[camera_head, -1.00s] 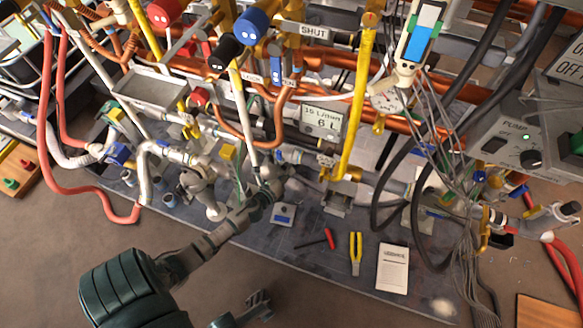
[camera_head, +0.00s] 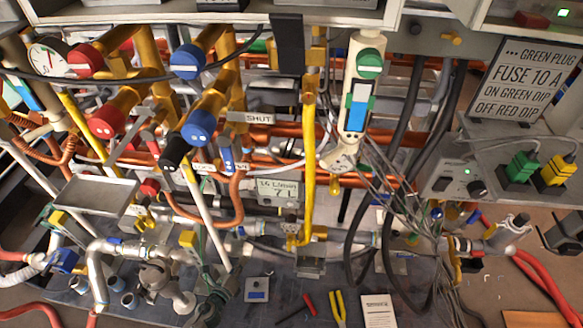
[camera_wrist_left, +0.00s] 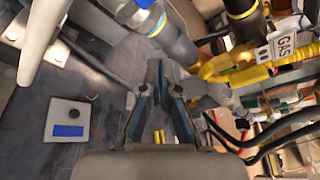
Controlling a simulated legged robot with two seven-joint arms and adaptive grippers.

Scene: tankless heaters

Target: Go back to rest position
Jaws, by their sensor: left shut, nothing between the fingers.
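My left gripper (camera_head: 222,280) is low in the head view, left of centre, among the pipes at the bottom of the heater rig. It also shows in the left wrist view (camera_wrist_left: 164,88), with its two blue-edged fingers shut and nothing between them. In the wrist view, metal pipes and a yellow gas valve (camera_wrist_left: 235,68) with a GAS tag (camera_wrist_left: 286,45) are ahead and to the right. A small white plate with a blue label (camera_wrist_left: 68,122) lies on the panel to the left. I cannot make out my right gripper in the head view.
Red and blue valves (camera_head: 188,60), a yellow pipe (camera_head: 308,150) and a metal tray (camera_head: 97,194) crowd the rig. Black hoses (camera_head: 362,235) and loose cables hang at centre right. Yellow pliers (camera_head: 338,308) and a white booklet (camera_head: 378,311) lie at the front.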

